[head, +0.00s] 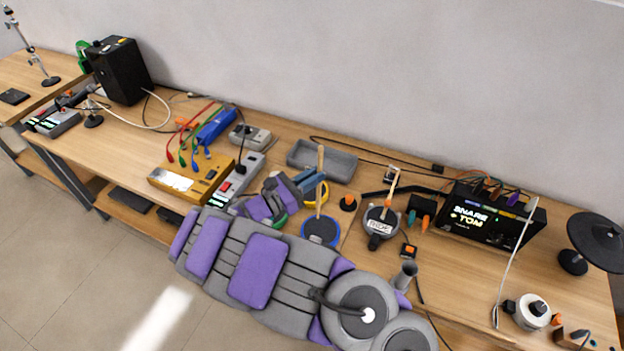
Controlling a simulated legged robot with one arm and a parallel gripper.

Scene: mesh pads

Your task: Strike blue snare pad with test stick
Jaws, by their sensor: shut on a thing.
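My gripper (312,183) is shut on the wooden test stick (320,163), which it holds nearly upright above the bench. The blue snare pad (320,230) is a round pad with a blue rim on the bench, just below the gripper in the picture. The stick's lower end is over the pad's far part; I cannot tell whether it touches. My forearm partly hides the pad's near edge. A black sound module (489,217) at the right shows the words SNARE and TOM.
A yellow-rimmed round pad (324,193) sits behind the gripper, and a green-rimmed one shows beside my arm. A dark labelled pad (380,221) with another stick stands to the right. A grey tray (331,165), a yellow power supply (190,181) and loose cables also occupy the bench.

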